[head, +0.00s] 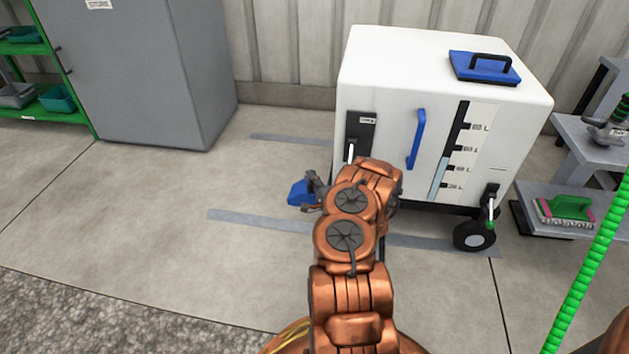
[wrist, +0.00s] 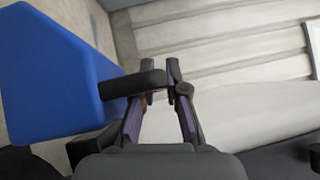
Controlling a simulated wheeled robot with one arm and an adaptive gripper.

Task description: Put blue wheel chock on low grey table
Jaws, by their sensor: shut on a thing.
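The blue wheel chock (head: 298,193) is held in my gripper (head: 313,194), left of the white tank cart and a little off the floor as far as I can tell. In the wrist view the chock (wrist: 50,75) fills the left side. Its dark handle bar (wrist: 135,84) reaches between the fingers of my gripper (wrist: 161,78), which are shut on it. My arm hides part of the gripper in the head view. Grey stepped surfaces (head: 572,137) stand at the right edge; I cannot tell whether one is the low grey table.
The white tank cart (head: 400,75) with a blue handle and wheels stands just right of my gripper. A grey cabinet (head: 150,70) and green shelves (head: 52,62) are at the left. A low surface at right holds a green object (head: 570,207). The left floor is clear.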

